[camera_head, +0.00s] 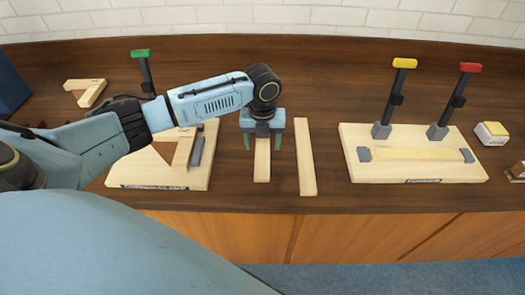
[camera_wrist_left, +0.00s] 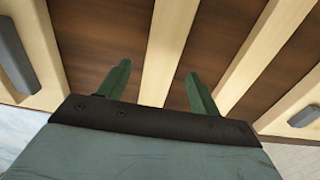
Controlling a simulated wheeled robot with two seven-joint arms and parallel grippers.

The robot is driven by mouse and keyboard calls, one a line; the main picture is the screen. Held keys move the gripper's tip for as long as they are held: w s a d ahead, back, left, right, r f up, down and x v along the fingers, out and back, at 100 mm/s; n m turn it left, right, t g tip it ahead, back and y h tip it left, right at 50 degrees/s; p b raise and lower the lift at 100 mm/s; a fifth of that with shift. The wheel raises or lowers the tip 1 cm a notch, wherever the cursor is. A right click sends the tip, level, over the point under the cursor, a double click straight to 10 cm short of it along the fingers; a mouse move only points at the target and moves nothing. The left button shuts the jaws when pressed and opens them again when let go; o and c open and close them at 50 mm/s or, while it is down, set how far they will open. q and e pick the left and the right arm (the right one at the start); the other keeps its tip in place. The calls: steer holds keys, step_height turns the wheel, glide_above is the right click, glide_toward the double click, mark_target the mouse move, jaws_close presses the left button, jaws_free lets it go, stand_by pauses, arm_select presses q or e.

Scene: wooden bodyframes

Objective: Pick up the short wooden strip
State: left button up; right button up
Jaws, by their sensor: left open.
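The short wooden strip (camera_head: 262,160) lies on the dark table in the head view, partly hidden under my left gripper. A longer wooden strip (camera_head: 304,155) lies just to its right, apart from it. My left gripper (camera_head: 262,146) points down over the short strip, with one green finger on each side of it. In the left wrist view the open gripper (camera_wrist_left: 158,85) has the short strip (camera_wrist_left: 163,55) running between its fingers. I see a gap between each finger and the strip, so they look apart. My right gripper is not in view.
A board with a green-handled clamp (camera_head: 140,53) stands left. Another board (camera_head: 375,168) holds clamps with yellow (camera_head: 404,63) and red (camera_head: 470,67) handles at right. An L-shaped wooden piece (camera_head: 88,90) lies far left. A small yellow-white block (camera_head: 491,133) sits far right.

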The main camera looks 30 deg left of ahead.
arm_select(q)
steer(key=shift+f, duration=0.95)
steer(key=shift+c, duration=0.3)
steer(key=c, duration=1)
steer(key=shift+r, duration=0.15)
steer(key=shift+c, duration=0.2)
